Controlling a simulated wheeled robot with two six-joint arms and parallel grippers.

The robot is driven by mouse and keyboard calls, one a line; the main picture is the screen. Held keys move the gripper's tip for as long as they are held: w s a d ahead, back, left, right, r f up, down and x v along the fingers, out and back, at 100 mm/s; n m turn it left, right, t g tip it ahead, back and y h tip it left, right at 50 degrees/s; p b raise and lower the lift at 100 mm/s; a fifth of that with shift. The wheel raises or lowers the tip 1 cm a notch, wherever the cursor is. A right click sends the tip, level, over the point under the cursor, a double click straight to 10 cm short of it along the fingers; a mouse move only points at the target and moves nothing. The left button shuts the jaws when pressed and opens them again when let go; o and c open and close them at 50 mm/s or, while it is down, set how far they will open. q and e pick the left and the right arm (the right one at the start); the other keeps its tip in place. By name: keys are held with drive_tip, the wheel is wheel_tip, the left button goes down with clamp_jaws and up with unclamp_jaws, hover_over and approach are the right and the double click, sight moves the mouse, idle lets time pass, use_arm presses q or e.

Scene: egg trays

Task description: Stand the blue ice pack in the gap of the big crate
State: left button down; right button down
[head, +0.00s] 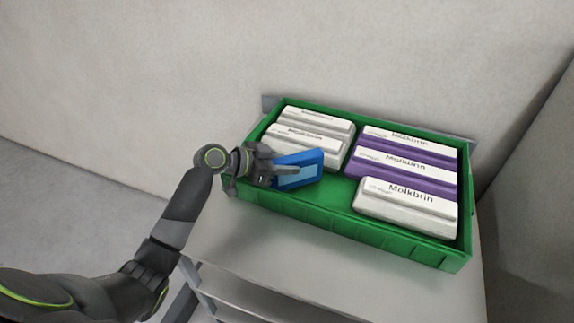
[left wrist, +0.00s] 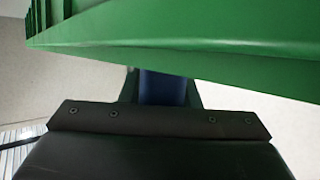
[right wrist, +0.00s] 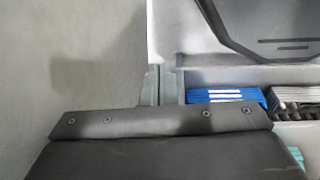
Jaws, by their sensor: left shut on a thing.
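My left gripper (head: 284,172) is shut on the blue ice pack (head: 311,157), which has a lighter blue panel. It holds the pack on edge, a little tilted, over the left front part of the green big crate (head: 340,226). In the left wrist view the pack (left wrist: 160,88) shows between the fingers, with the green crate wall (left wrist: 180,50) across the top. The gap (head: 335,193) is bare green floor in front of the left cartons; the pack and gripper partly hide it. I cannot tell whether the pack touches the floor. My right gripper (right wrist: 158,86) is shut and empty, away from the crate.
White cartons (head: 305,145) fill the back left of the crate. Purple-and-white cartons (head: 405,165) and a white carton (head: 405,205) fill the right. The crate stands on a grey table (head: 300,260) by a wall. Blue items (right wrist: 225,97) show in the right wrist view.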

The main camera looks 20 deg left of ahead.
use_arm(q)
drive_tip(key=shift+f, duration=0.9)
drive_tip(key=c, duration=1.1)
unclamp_jaws()
use_arm(e)
drive_tip(key=shift+s+a, duration=0.4)
drive_tip(key=shift+a, duration=0.2)
use_arm(q)
drive_tip(key=shift+r, duration=0.1)
use_arm(e)
drive_tip(key=shift+d, duration=0.1)
use_arm(q)
drive_tip(key=shift+r, duration=0.2)
drive_tip(key=b+v, duration=0.3)
drive_tip(key=v, duration=0.9)
use_arm(e)
wheel_tip(320, 180, down, 3)
drive_tip(key=shift+w+d, duration=0.1)
